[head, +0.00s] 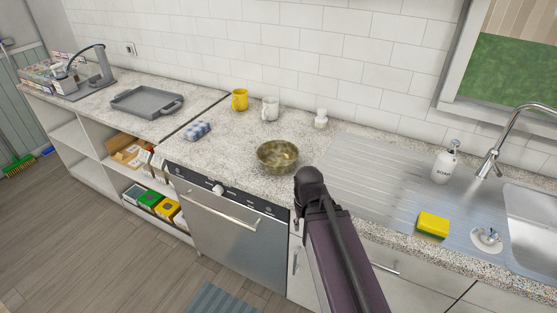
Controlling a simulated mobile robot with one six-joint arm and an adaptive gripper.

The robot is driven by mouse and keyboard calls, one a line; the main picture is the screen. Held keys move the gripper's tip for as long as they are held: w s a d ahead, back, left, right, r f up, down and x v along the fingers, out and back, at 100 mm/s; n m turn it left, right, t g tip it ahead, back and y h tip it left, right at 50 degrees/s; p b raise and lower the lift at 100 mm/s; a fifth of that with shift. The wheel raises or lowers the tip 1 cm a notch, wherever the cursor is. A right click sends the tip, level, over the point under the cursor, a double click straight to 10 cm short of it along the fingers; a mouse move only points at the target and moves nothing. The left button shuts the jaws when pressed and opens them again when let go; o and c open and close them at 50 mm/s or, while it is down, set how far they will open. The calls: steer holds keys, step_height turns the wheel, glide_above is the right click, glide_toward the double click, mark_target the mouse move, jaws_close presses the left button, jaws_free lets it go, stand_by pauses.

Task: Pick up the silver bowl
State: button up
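A round, shiny metal bowl (278,156) stands upright on the speckled countertop, above the right part of the dishwasher. It looks brassy or olive rather than plain silver. Its inside shows mottled light patches; I cannot tell whether these are reflections or contents. My dark arm rises from the bottom of the head view and ends in a black joint just right of and in front of the bowl. No fingers of my gripper show, so its state is hidden.
A yellow mug (239,100), a white mug (270,108) and a small white jar (321,119) stand behind the bowl. A grey tray (147,102) is farther left. A yellow sponge (433,225) and soap bottle (445,163) are right, by the sink.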

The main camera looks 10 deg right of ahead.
steer(key=shift+s+r, duration=0.1)
steer(key=w+d+r+m+t+p, duration=0.1)
steer(key=w+r+p, duration=0.5)
steer(key=w, duration=0.6)
steer(key=w+d+r+m+t+p, duration=0.2)
steer(key=w+r+p, duration=0.5)
steer(key=w, duration=0.6)
steer(key=shift+d+r+t+y, duration=0.4)
steer(key=shift+d+r+t, duration=0.5)
steer(key=shift+r+t, duration=0.1)
steer(key=shift+w+f, duration=0.1)
steer(key=shift+f, duration=0.1)
steer(key=b+x, duration=0.7)
steer(key=x, duration=0.1)
steer(key=shift+f, duration=0.2)
steer(key=shift+f+b, duration=0.1)
steer(key=shift+b, duration=0.3)
steer(key=shift+b+x, duration=2.25)
steer(key=shift+x, duration=0.2)
steer(key=shift+d, duration=0.1)
